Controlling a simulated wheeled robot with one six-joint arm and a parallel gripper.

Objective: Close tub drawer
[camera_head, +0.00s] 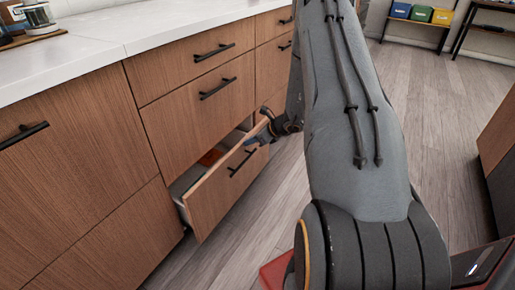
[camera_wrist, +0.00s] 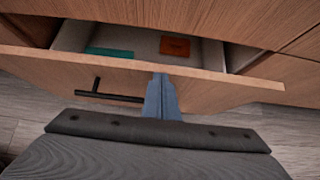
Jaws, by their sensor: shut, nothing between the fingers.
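The tub drawer (camera_head: 226,188) is the bottom drawer of the wooden cabinet and stands partly open. Its black handle (camera_head: 242,163) is on the front panel, and the handle also shows in the wrist view (camera_wrist: 105,95). My gripper (camera_head: 264,136) is at the top edge of the drawer front, near its far end. In the wrist view my gripper (camera_wrist: 161,82) is shut and empty, its fingers at the front panel to the right of the handle. I cannot tell whether they touch it. Inside the drawer lie a teal item (camera_wrist: 110,53) and an orange-brown item (camera_wrist: 175,47).
Shut drawers with black handles (camera_head: 218,88) are above the open one. A white countertop (camera_head: 110,35) runs along the top. Wooden floor (camera_head: 430,110) is open to the right, with another wooden cabinet (camera_head: 497,140) at the right edge. Coloured bins (camera_head: 421,13) stand on a far shelf.

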